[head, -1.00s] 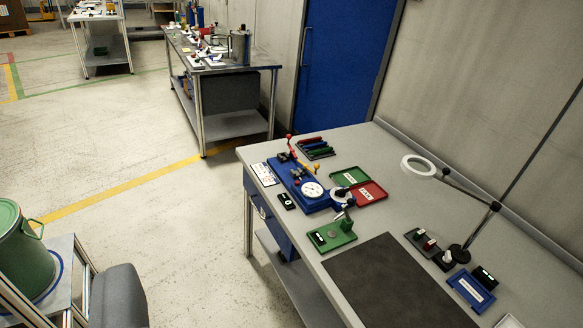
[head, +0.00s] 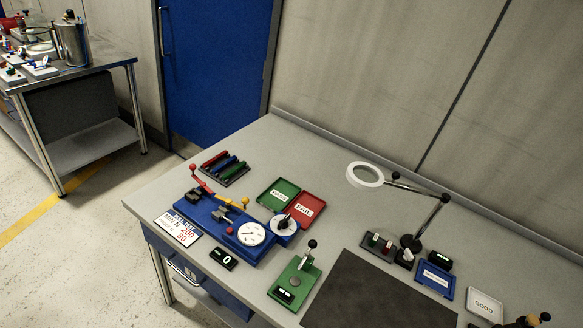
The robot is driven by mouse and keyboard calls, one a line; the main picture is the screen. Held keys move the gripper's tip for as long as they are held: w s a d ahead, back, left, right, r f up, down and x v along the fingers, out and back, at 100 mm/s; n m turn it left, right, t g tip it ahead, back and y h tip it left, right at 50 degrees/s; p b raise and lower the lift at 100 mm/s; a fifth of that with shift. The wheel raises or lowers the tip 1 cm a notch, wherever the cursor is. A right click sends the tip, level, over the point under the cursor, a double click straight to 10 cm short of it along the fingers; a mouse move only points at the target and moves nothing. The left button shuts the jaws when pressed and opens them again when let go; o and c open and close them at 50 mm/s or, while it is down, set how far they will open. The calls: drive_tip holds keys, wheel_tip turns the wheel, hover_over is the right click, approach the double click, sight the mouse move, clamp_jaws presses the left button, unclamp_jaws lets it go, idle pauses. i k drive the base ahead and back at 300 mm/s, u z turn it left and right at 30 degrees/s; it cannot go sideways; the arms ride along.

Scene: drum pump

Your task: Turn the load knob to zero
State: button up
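A blue test device (head: 215,222) stands near the left end of the grey workbench. It carries a white round gauge (head: 251,234), a red lever (head: 197,180) and clamps. At its right end is a pale round dial with a dark knob (head: 284,222) on it, which looks like the load knob. The knob's setting is too small to read. A small black display (head: 223,259) in front of the device appears to show 0. My gripper is not in view, and nothing is seen touching the knob.
Green PASS (head: 279,194) and red FAIL (head: 306,207) trays lie behind the knob. A green lever press (head: 295,284) stands in front. A ring lamp (head: 365,175) overhangs the bench. A dark mat (head: 375,300) lies front right. A second bench (head: 90,75) stands far left.

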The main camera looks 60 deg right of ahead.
sight(283, 224)
drive_tip(key=z, duration=0.55)
drive_tip(key=i, duration=1)
drive_tip(key=z, duration=0.65)
